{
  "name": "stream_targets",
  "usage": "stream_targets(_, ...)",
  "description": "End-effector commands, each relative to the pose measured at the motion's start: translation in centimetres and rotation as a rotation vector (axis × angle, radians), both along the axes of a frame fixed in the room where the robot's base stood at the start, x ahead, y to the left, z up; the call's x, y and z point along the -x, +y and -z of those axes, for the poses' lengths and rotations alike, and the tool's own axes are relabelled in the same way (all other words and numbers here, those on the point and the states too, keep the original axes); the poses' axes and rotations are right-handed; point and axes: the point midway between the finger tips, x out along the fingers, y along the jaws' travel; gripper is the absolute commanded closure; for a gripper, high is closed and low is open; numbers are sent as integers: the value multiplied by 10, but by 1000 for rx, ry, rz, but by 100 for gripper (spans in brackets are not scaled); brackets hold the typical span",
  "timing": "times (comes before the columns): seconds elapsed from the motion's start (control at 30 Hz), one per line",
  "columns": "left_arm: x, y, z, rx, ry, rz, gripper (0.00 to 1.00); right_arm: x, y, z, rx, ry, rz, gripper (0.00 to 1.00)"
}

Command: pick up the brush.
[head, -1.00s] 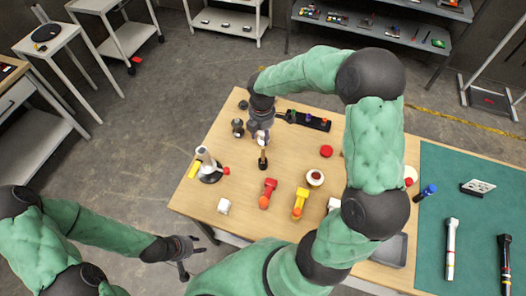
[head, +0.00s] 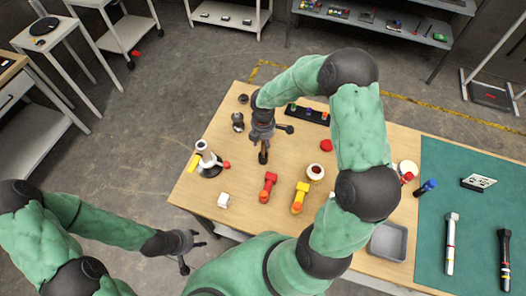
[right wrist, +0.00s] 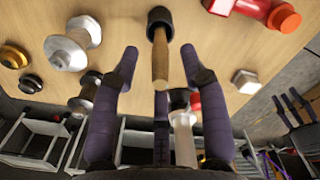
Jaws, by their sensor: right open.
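The brush (head: 263,155), as I take it, has a wooden handle and a dark end. It is on the wooden table, just below my right gripper (head: 263,140), which partly hides it in the head view. In the right wrist view, its wooden handle (right wrist: 160,62) points toward me between the two spread fingers of my right gripper (right wrist: 160,72), with the black end farther away at the tabletop. The fingers are open, with gaps visible on both sides of the handle. My left gripper (head: 194,252) hangs off the table's left side with fingers apart and empty.
On the table (head: 235,165) stand a white-and-black stand (head: 208,163), a white block (head: 223,200), red (head: 268,187) and yellow (head: 300,198) tools, a round jar (head: 315,172) and a black rack (head: 308,114). A grey bin (head: 388,242) and green mat (head: 465,215) are right.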

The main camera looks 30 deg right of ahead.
Motion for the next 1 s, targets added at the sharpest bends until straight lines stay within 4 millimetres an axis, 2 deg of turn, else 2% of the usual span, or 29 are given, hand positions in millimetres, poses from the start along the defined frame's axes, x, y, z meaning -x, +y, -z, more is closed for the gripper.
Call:
stream_targets(0.07,0,0,0,0,0,0,60,0,0,0,0,0,0,55)
stream_targets(0.23,0,0,0,0,0,0,60,0,0,-1,0,0,-1,100)
stream_targets(0.67,0,0,-1,0,0,0,60,0,0,-5,1,-1,-1,100)
stream_targets(0.77,0,0,-1,0,0,0,60,0,0,-17,1,-2,-2,100)
stream_targets(1.0,0,0,-4,0,0,0,60,-1,0,-62,1,-5,-1,100)
